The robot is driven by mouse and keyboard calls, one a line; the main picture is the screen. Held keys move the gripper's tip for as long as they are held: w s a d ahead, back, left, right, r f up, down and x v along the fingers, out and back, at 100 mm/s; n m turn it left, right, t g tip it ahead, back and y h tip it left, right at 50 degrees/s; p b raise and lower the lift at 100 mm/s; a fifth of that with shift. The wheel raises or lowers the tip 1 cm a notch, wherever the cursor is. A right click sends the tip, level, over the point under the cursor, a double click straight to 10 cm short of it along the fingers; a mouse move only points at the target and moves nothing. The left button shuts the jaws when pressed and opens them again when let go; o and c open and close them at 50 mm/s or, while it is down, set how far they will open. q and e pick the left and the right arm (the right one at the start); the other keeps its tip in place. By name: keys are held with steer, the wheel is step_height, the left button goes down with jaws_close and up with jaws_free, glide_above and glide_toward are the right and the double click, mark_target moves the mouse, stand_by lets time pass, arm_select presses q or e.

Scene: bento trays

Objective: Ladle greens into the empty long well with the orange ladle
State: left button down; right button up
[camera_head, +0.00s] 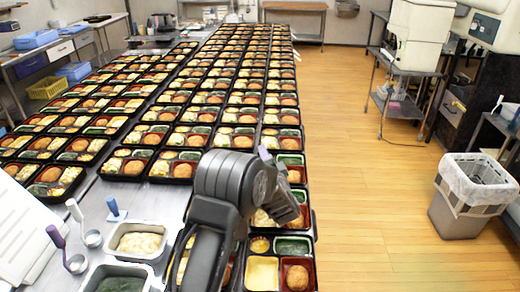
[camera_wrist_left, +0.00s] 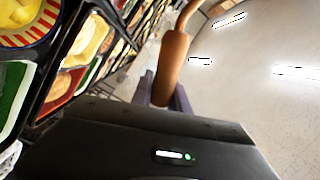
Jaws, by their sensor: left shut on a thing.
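My left gripper (camera_wrist_left: 167,98) is shut on the orange ladle, whose orange-brown handle (camera_wrist_left: 172,62) stands between the purple fingers in the left wrist view. The ladle's bowl is out of sight there. In the head view the left gripper (camera_head: 266,154) is over the right-hand row of bento trays, and my arm hides the ladle. A steel pan of greens (camera_head: 120,284) is at the lower left. A front bento tray (camera_head: 314,270) has a long well of greens (camera_head: 292,246). A green well (camera_head: 290,160) farther back looks bare, but its contents are unclear. My right gripper is not in view.
Rows of filled bento trays (camera_head: 165,113) cover the table. A pan of pale food (camera_head: 136,240), a purple-handled ladle (camera_head: 56,238), a white-handled ladle (camera_head: 75,210) and a blue-handled tool (camera_head: 114,208) are at left. The floor (camera_head: 350,150) at right is clear up to a bin (camera_head: 470,195).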

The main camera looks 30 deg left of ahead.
arm_select(q)
steer(key=shift+w+d+f+m, duration=0.2)
steer(key=shift+f+m, duration=0.2)
steer(key=shift+w+d+f+m, duration=0.2)
steer(key=shift+f+m, duration=0.15)
steer(key=shift+m, duration=0.05)
stand_by(0.8)
steer(key=r+n, duration=0.1)
steer(key=s+a+r+n+b, duration=0.1)
steer(key=r+b, duration=0.1)
steer(key=shift+s+a+n, duration=0.2)
steer(key=shift+a+n, duration=0.05)
steer(key=shift+n, duration=0.15)
steer(key=shift+r, duration=0.1)
